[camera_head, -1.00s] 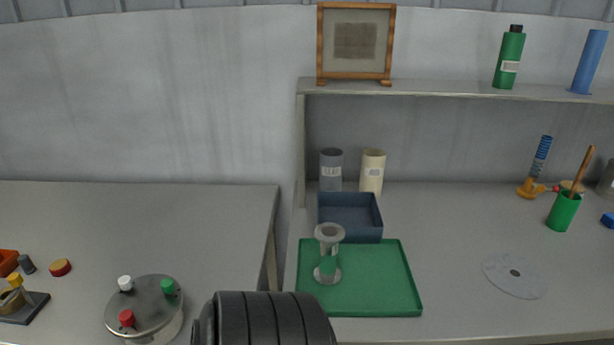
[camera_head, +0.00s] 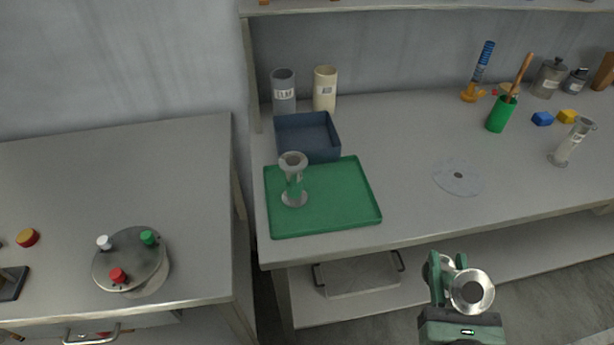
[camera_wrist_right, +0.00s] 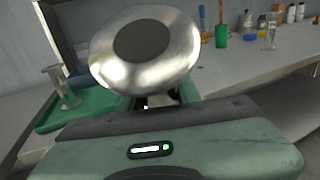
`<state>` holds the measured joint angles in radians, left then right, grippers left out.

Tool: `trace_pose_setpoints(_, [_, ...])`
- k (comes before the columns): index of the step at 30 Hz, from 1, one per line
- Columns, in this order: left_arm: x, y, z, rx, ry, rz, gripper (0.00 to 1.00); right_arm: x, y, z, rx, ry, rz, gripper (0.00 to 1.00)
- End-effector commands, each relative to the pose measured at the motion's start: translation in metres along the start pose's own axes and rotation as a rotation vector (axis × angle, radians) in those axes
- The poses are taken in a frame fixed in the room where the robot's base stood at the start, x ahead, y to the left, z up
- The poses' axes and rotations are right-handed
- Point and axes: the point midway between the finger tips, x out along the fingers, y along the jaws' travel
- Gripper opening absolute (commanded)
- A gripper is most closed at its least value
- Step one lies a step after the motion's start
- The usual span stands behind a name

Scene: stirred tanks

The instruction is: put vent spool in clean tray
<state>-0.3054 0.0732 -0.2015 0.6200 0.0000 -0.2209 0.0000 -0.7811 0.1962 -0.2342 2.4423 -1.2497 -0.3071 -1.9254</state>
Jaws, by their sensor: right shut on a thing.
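My right gripper (camera_head: 447,268) is shut on a shiny metal flanged spool (camera_head: 474,291), which I take as the vent spool. It is held in the air in front of the right bench. In the right wrist view the spool's round flange (camera_wrist_right: 160,50) faces the camera, with a dark round centre; the fingers are mostly hidden behind it. A flat green tray (camera_head: 335,215) lies at the bench's left front. A second, see-through spool with grey flanges (camera_head: 293,162) stands upright on it. Neither tray carries a readable label. My left gripper is not in view.
A deep blue tray (camera_head: 325,150) stands behind the green tray, with grey (camera_head: 284,92) and cream (camera_head: 325,88) canisters behind it. The green tray's right half is bare.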

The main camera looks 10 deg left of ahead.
Motion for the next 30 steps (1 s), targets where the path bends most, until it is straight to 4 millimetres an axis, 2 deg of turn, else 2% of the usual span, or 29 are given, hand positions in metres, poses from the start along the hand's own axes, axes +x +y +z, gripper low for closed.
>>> trace_pose_setpoints(1, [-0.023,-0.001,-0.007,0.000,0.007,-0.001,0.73,-0.001,0.001,0.024,-0.003,0.005,0.012,0.00])
trace_pose_setpoints(4, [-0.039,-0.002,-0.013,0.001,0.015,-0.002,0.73,-0.003,0.003,0.038,-0.010,0.024,0.055,0.00])
trace_pose_setpoints(23, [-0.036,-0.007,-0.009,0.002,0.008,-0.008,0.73,-0.021,0.020,0.015,-0.062,0.135,0.498,0.00])
trace_pose_setpoints(30, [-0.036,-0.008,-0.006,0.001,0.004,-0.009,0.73,-0.017,0.039,0.012,-0.095,0.169,0.699,0.00])
